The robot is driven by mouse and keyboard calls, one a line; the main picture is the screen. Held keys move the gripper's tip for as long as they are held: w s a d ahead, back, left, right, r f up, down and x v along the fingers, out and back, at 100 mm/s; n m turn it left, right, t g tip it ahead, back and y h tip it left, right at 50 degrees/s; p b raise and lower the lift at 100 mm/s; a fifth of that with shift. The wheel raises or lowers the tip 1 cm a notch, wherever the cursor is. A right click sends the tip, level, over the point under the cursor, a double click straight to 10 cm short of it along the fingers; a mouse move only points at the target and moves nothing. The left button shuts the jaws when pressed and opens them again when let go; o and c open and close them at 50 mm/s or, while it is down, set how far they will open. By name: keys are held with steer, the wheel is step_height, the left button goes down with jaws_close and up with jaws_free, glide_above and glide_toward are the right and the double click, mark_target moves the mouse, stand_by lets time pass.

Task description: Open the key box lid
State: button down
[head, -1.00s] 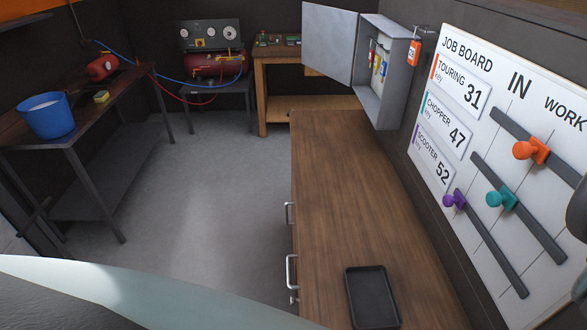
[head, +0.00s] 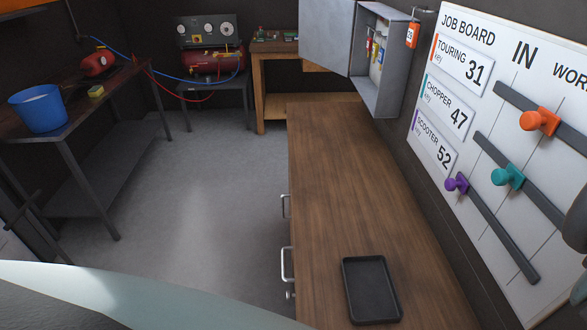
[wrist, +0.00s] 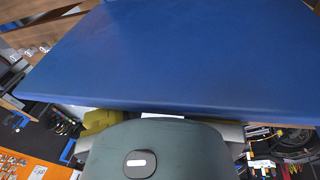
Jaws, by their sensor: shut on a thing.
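The key box (head: 380,90) is a grey metal cabinet on the wall at the top right of the head view. Its lid (head: 326,36) stands swung open to the left, its top cut off by the picture edge. Keys with coloured tags (head: 377,48) hang inside. My gripper (wrist: 160,130) shows in the wrist view as a grey-green body at the bottom. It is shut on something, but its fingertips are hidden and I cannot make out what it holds. A large flat blue panel (wrist: 180,55) fills the view above it. The gripper is not seen at the key box.
A wooden bench (head: 345,190) runs below the box, with a black tray (head: 371,290) on it. The job board (head: 490,130) with coloured knobs is on the right wall. A blue bucket (head: 40,108) stands on the left table. Open floor (head: 200,190) lies between.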

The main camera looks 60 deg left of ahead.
steer(key=shift+w+r, duration=0.15)
steer(key=shift+w, duration=0.15)
steer(key=c, duration=1.1)
jaws_free()
steer(key=shift+r, duration=0.1)
steer(key=o, duration=0.4)
steer(key=shift+s, duration=0.1)
steer(key=v, duration=1.1)
steer(key=shift+a+r, duration=0.15)
steer(key=shift+r, duration=0.25)
steer(key=shift+s, duration=0.1)
